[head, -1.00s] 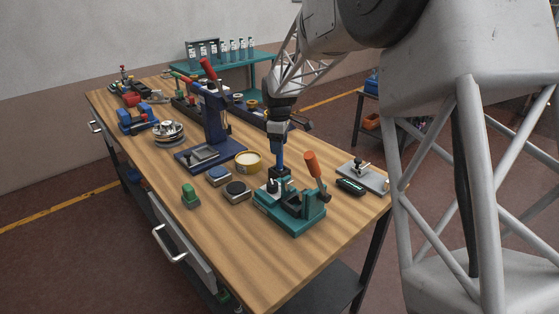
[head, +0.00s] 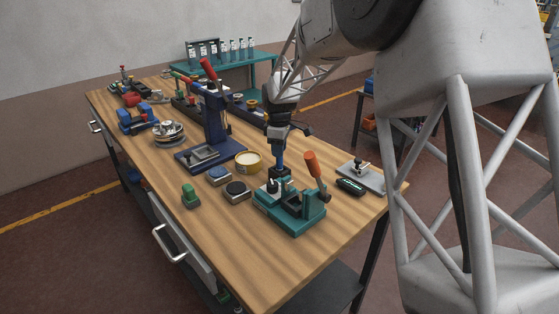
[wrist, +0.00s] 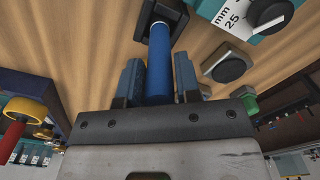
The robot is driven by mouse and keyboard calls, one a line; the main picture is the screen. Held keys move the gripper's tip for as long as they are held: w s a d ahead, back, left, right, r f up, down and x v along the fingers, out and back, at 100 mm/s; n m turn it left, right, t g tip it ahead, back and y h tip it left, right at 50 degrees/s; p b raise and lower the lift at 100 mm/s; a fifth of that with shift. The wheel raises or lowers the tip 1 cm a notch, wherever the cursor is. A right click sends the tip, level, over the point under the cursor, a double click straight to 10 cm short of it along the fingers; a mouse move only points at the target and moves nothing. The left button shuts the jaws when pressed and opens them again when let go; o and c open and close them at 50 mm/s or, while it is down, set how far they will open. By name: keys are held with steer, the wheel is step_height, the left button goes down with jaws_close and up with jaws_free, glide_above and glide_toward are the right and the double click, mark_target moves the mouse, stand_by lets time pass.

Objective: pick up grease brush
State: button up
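The grease brush shows as an upright blue handle (wrist: 159,65) in the wrist view. Its lower end runs into a dark, round-mouthed holder (wrist: 160,18). In the head view the blue handle (head: 280,157) stands at the back of a teal fixture, below my wrist. My gripper (wrist: 158,68) is around the handle, one blue finger on each side. Narrow gaps seem to show between the fingers and the handle, so it looks open. The bristles are hidden.
The teal fixture (head: 290,215) has a red-handled lever (head: 313,165) close to the right of the brush. A yellow tin (head: 248,162), a black-knobbed block (head: 237,191) and a blue press (head: 215,125) stand to the left. The front wooden bench top (head: 240,250) is clear.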

steer(key=c, duration=0.4)
steer(key=shift+r, duration=0.1)
steer(key=shift+r, duration=4.95)
